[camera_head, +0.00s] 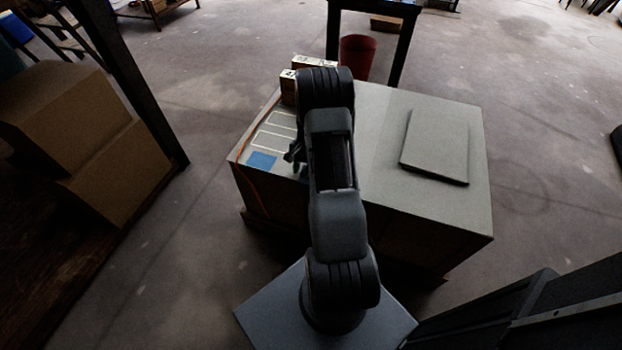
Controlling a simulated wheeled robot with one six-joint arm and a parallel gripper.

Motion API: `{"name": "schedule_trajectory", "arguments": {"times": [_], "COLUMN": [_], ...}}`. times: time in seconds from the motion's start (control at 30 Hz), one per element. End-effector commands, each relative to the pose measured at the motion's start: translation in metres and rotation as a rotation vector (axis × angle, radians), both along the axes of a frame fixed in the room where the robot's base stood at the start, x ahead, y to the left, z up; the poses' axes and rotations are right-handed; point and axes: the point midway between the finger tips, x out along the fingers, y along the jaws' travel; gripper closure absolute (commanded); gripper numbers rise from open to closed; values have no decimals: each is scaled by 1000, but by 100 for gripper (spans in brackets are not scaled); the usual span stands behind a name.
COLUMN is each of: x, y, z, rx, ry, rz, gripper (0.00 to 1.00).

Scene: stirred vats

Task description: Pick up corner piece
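I cannot make out a corner piece for certain; it may be hidden behind my arm or too small to tell. My gripper (294,157) is a small dark shape low over the left part of the grey-topped table (375,115), just right of a flat blue square (262,160). My arm covers much of the middle of the tabletop. Whether the fingers are open or shut does not show, nor whether anything is between them.
Pale outlined rectangles (272,130) run behind the blue square. Small boxes (288,86) stand at the back left edge. A flat grey panel (436,144) lies at right. A red bin (357,56) stands behind the table; cardboard boxes (110,170) are at left.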

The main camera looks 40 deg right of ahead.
Motion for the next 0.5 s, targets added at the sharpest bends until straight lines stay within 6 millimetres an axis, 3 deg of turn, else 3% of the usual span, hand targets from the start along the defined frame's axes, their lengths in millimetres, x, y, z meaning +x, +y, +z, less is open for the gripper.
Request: {"name": "schedule_trajectory", "arguments": {"times": [0.33, 0.5], "x": [0, 0], "y": [0, 0], "z": [0, 0], "rx": [0, -1], "ry": [0, -1], "rz": [0, 0], "gripper": [100, 100]}}
